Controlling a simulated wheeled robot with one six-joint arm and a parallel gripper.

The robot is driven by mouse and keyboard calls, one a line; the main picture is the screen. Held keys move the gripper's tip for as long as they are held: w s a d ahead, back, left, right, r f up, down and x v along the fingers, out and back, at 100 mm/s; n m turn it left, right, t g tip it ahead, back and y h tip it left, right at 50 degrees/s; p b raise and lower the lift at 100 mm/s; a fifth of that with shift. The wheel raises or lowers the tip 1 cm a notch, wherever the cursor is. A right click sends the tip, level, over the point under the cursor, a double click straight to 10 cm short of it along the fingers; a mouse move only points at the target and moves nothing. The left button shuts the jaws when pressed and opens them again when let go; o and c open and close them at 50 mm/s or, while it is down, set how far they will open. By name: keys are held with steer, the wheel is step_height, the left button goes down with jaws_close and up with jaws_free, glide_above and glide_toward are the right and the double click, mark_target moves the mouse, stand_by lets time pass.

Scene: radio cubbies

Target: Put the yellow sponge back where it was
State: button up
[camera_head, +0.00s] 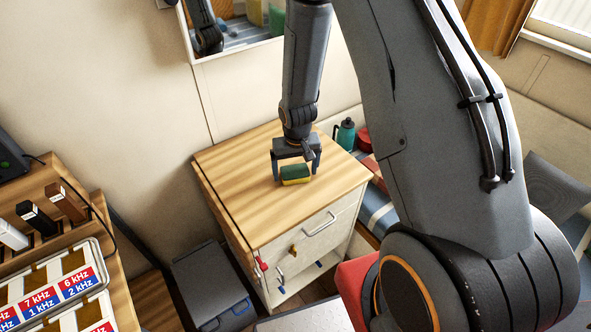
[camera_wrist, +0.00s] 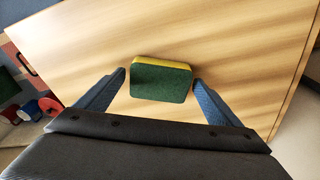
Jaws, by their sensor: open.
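The yellow sponge (camera_head: 296,180) with a green scouring side lies on the wooden top of a small cabinet (camera_head: 240,165). In the wrist view the sponge (camera_wrist: 160,80) has its green face toward the camera and a yellow strip along its far edge. My gripper (camera_head: 297,172) is open above the cabinet top, with one finger on each side of the sponge. In the wrist view my gripper (camera_wrist: 160,80) shows a small gap between each fingertip and the sponge's ends.
The cabinet front has a drawer with a silver handle (camera_head: 319,223). A teal bottle (camera_head: 345,134) and a red item (camera_head: 364,139) stand behind the cabinet's right side. A grey bin (camera_head: 210,285) sits at its left. A rack with labelled cards (camera_head: 55,295) is at lower left. A mirror (camera_head: 240,35) hangs behind.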

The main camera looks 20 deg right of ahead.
mark_target(296, 176)
step_height(296, 176, up, 12)
steer(key=s+b, duration=0.2)
steer(key=b, duration=0.1)
steer(key=s+r, duration=0.4)
steer(key=s, duration=0.3)
steer(key=s+r, duration=0.4)
steer(key=s, duration=0.4)
steer(key=shift+r+n, duration=0.25)
steer(key=shift+n, duration=0.15)
steer(key=shift+w, duration=0.1)
stand_by(0.4)
